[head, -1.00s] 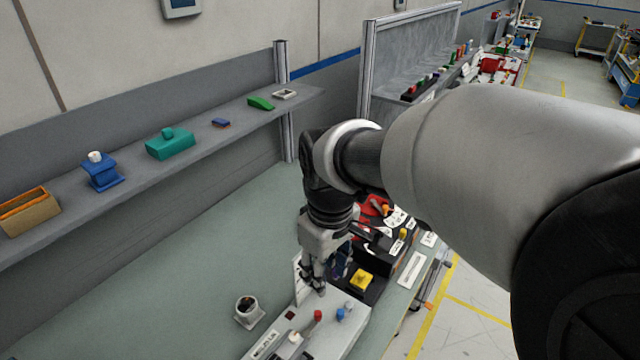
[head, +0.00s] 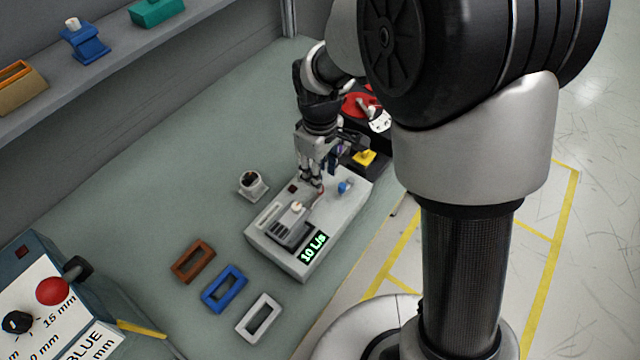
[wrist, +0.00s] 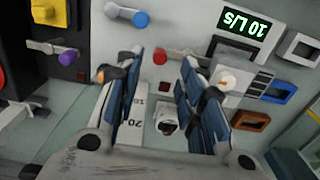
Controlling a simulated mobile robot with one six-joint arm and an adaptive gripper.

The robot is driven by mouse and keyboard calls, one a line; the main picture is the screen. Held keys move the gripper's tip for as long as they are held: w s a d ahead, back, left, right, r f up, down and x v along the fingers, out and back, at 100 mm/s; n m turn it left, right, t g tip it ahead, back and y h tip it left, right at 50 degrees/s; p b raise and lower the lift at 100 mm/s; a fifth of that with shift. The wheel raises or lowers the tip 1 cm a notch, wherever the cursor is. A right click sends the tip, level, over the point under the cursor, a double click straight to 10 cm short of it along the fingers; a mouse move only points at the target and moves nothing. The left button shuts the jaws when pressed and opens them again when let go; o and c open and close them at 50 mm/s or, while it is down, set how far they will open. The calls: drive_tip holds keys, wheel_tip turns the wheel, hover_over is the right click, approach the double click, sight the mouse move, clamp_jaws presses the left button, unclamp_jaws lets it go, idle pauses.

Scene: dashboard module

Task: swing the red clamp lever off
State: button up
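The red knob (wrist: 160,57), which I take to be the red clamp lever's end, is on the pale grey module (wrist: 145,75) in the wrist view. It shows in the gap between my two fingers, near the tips. My gripper (wrist: 160,64) is open, with one blue-grey padded finger on each side; I cannot tell whether either touches the knob. In the head view, my gripper (head: 314,188) points down over the module (head: 341,228) and mostly hides the red knob.
A blue knob (head: 344,187) and a white knob (head: 298,207) flank my gripper. The lit display (head: 314,247) reads 10 L/s. A small white holder (head: 252,186) stands beside the module. Brown (head: 193,261), blue (head: 224,289) and white (head: 259,317) frames lie in front.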

sight(310, 202)
wheel_tip(310, 202, down, 6)
drive_tip(key=shift+r+b, duration=0.25)
drive_tip(key=shift+b, duration=0.3)
drive_tip(key=shift+c, duration=0.5)
clamp_jaws()
